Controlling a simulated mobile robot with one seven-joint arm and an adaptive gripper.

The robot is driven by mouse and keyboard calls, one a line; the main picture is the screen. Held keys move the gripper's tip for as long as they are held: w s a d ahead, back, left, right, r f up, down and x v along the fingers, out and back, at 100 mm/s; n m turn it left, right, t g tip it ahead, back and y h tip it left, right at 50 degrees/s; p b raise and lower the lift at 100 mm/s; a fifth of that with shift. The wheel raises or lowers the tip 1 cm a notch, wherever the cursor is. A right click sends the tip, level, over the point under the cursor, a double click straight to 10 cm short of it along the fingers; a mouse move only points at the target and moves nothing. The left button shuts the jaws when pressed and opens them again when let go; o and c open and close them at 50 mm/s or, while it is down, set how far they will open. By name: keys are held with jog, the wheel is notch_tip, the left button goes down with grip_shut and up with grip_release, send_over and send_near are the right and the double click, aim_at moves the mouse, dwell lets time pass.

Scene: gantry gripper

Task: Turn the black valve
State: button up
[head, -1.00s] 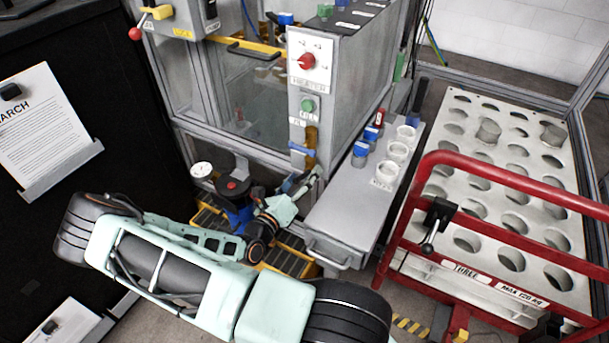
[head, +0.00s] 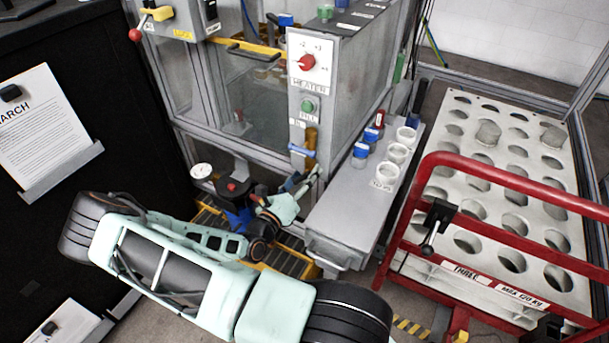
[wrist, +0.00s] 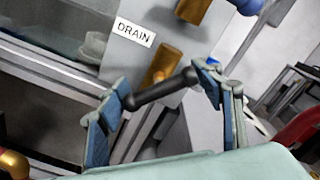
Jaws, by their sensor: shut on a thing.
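The black valve (wrist: 160,91) shows in the wrist view as a black bar handle in front of a brass pipe, below a DRAIN label (wrist: 135,32). The handle is tilted, its right end higher. My gripper (wrist: 164,84) has one blue-padded finger at each end of the handle and is shut on it. In the head view my gripper (head: 302,184) is low at the front corner of the grey machine, below a blue valve handle (head: 301,150). There the black handle is too small and hidden to make out.
A grey shelf (head: 335,215) with white cups and blue-topped bottles stands right of my gripper. A red-railed cart (head: 500,172) is further right. The glass-fronted machine (head: 330,100) rises behind. A black panel (head: 80,130) is at the left.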

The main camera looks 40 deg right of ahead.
jog(key=shift+r, duration=0.1)
jog(key=m+p, duration=0.3)
jog(key=m, duration=0.1)
jog(key=shift+r+m, duration=0.1)
jog(key=shift+m, duration=0.3)
jog(key=m+p, duration=0.2)
jog(key=m, duration=0.3)
jog(key=shift+f+m, duration=0.2)
jog(key=shift+m, duration=0.2)
jog(key=o, duration=0.9)
jog(key=shift+o, duration=0.2)
jog(key=v, duration=1.2)
